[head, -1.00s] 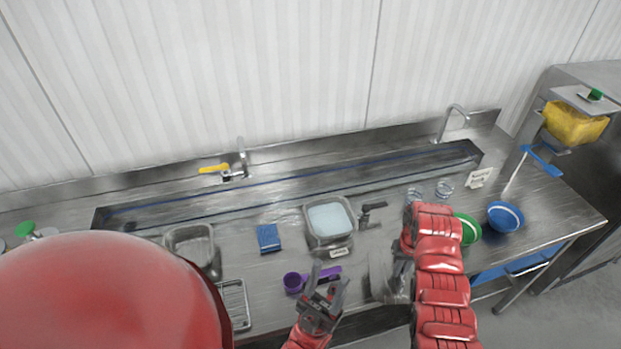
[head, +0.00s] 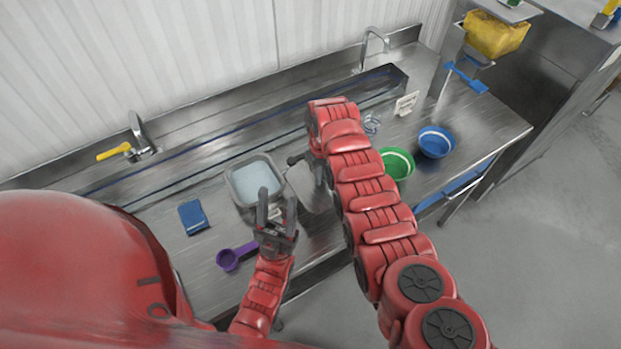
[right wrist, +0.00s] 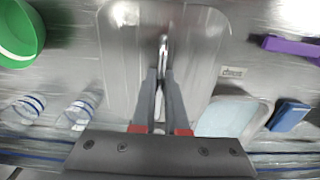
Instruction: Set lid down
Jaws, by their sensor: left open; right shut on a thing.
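The lid (right wrist: 122,62) is clear, flat and rectangular in the right wrist view. My right gripper (right wrist: 163,58) is shut on it near its middle. The open container (head: 234,197) holds pale contents and also shows in the right wrist view (right wrist: 262,120). My left gripper (head: 275,205) is open and empty in front of the container, its fingers overlapping its front edge in the picture.
A purple scoop (head: 229,260) and a blue sponge-like block (head: 193,217) lie to the left. A green bowl (head: 399,163), a blue bowl (head: 437,141), clear cups (right wrist: 78,115) and a small sign (head: 406,103) stand to the right on the steel counter.

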